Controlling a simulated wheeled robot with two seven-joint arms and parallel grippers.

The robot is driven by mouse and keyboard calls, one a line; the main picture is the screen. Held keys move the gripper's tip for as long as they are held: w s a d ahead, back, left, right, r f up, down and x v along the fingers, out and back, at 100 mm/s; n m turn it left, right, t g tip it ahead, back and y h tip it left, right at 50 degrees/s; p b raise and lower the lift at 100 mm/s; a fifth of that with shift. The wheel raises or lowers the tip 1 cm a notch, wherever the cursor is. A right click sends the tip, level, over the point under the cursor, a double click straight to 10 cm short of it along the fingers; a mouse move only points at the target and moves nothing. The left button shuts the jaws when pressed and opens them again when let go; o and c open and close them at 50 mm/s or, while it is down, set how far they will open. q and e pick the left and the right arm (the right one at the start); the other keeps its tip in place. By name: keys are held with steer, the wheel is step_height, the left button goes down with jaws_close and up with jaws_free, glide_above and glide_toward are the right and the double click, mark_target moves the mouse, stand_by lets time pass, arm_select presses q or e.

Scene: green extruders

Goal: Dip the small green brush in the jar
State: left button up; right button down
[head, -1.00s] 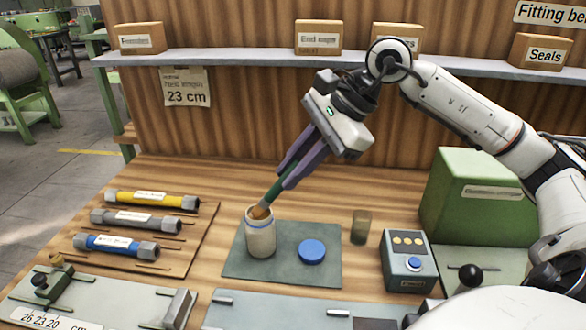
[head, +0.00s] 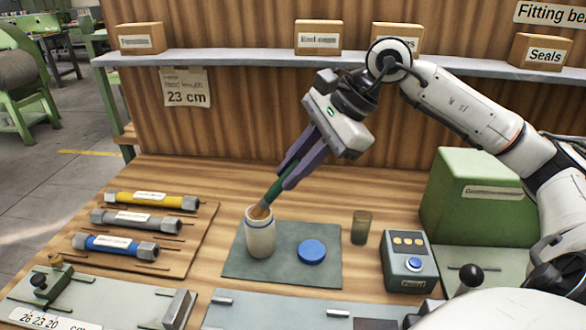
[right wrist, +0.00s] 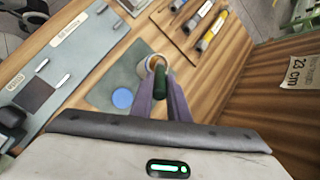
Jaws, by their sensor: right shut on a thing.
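My right gripper (head: 288,176) is shut on the small green brush (head: 273,190), which it holds tilted, bristle end down and to the left. The brush tip is at the mouth of the white jar (head: 260,238); how deep it reaches inside is hidden by the jar wall. The jar stands upright and open on a grey-green mat (head: 290,273). A blue lid (head: 312,251) lies on the mat beside the jar. In the right wrist view, the brush (right wrist: 161,84) shows between the purple fingers, over the jar (right wrist: 153,63). My left gripper is not in view.
A board (head: 190,243) with yellow, grey and blue tubes lies left. A shelf (head: 250,58) with boxes runs behind my arm. A metal plate fixture (head: 270,310) lies in front.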

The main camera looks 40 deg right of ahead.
step_height(320, 180, up, 5)
steer(key=p, duration=0.4)
steer(key=shift+f, duration=0.1)
steer(key=shift+r, duration=1.05)
